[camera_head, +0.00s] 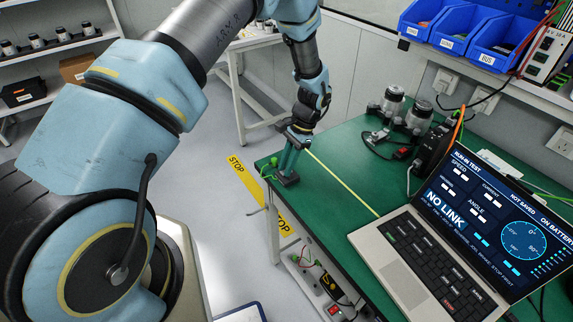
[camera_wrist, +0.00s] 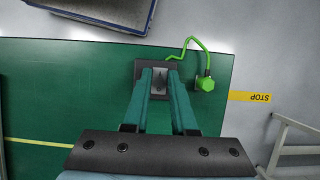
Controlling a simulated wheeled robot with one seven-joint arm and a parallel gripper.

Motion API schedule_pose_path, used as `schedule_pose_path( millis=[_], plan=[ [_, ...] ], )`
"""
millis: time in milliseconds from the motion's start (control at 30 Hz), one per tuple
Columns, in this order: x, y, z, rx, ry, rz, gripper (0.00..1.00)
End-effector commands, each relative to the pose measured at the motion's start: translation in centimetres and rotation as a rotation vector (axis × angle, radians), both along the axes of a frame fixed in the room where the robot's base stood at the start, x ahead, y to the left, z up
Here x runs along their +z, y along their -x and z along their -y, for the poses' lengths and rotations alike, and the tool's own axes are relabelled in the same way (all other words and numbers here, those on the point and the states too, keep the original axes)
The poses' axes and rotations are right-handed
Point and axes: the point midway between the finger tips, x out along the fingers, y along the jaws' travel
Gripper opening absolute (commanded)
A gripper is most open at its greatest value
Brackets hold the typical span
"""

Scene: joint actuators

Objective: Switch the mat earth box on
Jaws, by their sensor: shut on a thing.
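The mat earth box (camera_wrist: 140,68) is a small dark block near the edge of the green bench mat (camera_wrist: 60,90). In the head view the box (camera_head: 288,180) sits at the left corner of the bench, under my gripper (camera_head: 290,163). In the wrist view my gripper (camera_wrist: 160,74) points at the box, its two teal fingers on either side of a small grey switch piece (camera_wrist: 160,80) on top. The fingers are closed on that piece. They hide part of it, and I cannot tell its on or off position. A bright green lead with a plug (camera_wrist: 205,84) lies just right of the box.
A laptop (camera_head: 400,255) showing "NO LINK" stands on the right of the bench. Silver actuators (camera_head: 393,100) and a black unit (camera_head: 435,145) stand behind it. Blue bins (camera_head: 450,35) hang above. The mat around the box is mostly clear.

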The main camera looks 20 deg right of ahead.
Motion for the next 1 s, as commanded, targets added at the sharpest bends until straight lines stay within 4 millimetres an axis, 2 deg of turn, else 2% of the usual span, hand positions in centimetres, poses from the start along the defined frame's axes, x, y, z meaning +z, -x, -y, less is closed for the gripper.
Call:
schedule_pose_path(
  millis=[167,600,933,967,1000],
  plan=[
    [0.01,-0.05,-0.07,0.001,0.012,0.003,0.0],
    [-0.16,0.13,-0.79,0.001,0.243,0.047,0.0],
    [-0.06,0.12,-0.72,0.0,0.257,0.05,0.0],
    [-0.05,0.12,-0.73,0.0,0.257,0.05,0.26],
    [-0.04,0.12,-0.72,0.0,0.257,0.05,0.3]
  ],
)
